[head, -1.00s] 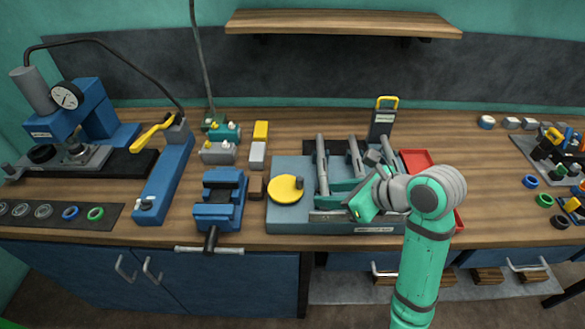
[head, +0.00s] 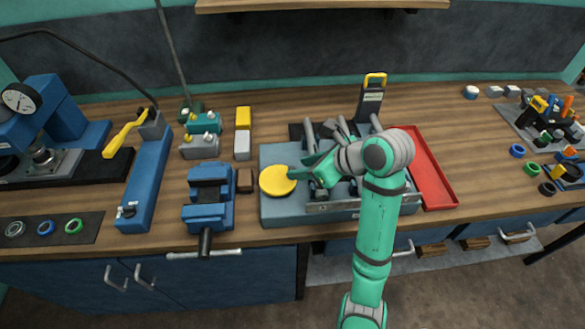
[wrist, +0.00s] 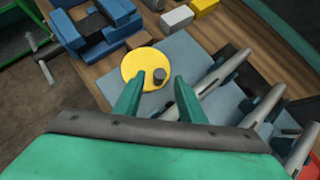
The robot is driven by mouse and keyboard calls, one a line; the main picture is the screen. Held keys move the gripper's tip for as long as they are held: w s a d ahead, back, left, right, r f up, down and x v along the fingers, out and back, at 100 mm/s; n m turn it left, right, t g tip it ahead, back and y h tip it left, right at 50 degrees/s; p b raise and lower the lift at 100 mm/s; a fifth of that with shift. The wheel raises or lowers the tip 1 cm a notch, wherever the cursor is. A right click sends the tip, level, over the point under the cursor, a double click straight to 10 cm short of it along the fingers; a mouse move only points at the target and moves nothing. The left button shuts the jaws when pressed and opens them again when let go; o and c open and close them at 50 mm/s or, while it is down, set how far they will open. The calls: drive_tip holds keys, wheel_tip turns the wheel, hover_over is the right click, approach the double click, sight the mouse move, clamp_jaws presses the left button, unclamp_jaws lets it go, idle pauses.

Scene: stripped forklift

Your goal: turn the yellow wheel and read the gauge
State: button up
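The yellow wheel (head: 277,180) lies flat on the left end of a grey-blue base (head: 282,209) on the bench. In the wrist view the wheel (wrist: 135,68) shows its dark grey knob (wrist: 159,77) on the side nearest me. My gripper (head: 299,172) is at the wheel's right edge. Its fingers (wrist: 160,76) are apart, with the knob showing between the tips; contact cannot be told. In the head view the gripper hides the knob. A round white gauge (head: 21,97) with a black rim is on the blue press at the far left; its reading is too small to tell.
Levers and metal bars (wrist: 210,75) stand on the base right of the wheel. A blue vise (head: 209,195) is just left of the base. A red tray (head: 432,175) lies to the right. The bench beyond the tray has free room.

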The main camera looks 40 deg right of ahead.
sight(293, 168)
drive_tip(key=shift+x, duration=2.4)
drive_tip(key=shift+c, duration=0.6)
clamp_jaws()
